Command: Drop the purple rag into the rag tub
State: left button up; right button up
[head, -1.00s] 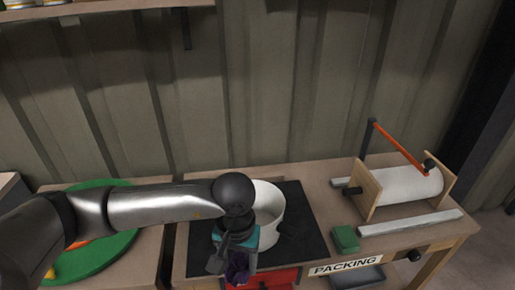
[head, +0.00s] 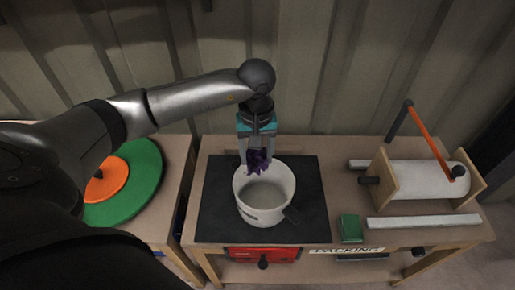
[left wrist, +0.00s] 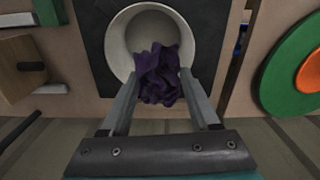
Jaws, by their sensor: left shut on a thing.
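The purple rag (head: 258,161) hangs crumpled from my left gripper (head: 257,150), which is shut on it. In the head view the rag overlaps the far rim of the white rag tub (head: 252,212). The tub stands upright on a black mat (head: 222,220) and its visible inside is empty. In the left wrist view the rag (left wrist: 158,72) sits between the fingertips (left wrist: 160,78), in front of the mouth of the tub (left wrist: 118,45). The rag looks above the tub; its exact height over the rim is hard to tell. My right gripper is not in view.
A green block (head: 350,228) and a pale bar (head: 424,221) lie right of the mat. A roll holder (head: 425,180) with an orange-armed lever stands at the back right. A green disc (head: 135,190) with an orange one lies on the left table.

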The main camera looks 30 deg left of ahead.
aim_at(257, 164)
pick_arm(q)
notch_tip(257, 164, down, 4)
jog(key=shift+r+b, duration=0.25)
jog(key=shift+b, duration=0.55)
jog(key=shift+f, duration=0.3)
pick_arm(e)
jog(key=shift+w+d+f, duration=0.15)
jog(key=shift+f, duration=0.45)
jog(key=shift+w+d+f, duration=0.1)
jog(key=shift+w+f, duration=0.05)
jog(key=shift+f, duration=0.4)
pick_arm(q)
jog(key=o, duration=1.4)
jog(key=shift+c, duration=0.2)
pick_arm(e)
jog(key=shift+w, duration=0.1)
pick_arm(q)
jog(key=shift+r, duration=0.1)
notch_tip(257, 164, up, 15)
jog(key=p, duration=0.1)
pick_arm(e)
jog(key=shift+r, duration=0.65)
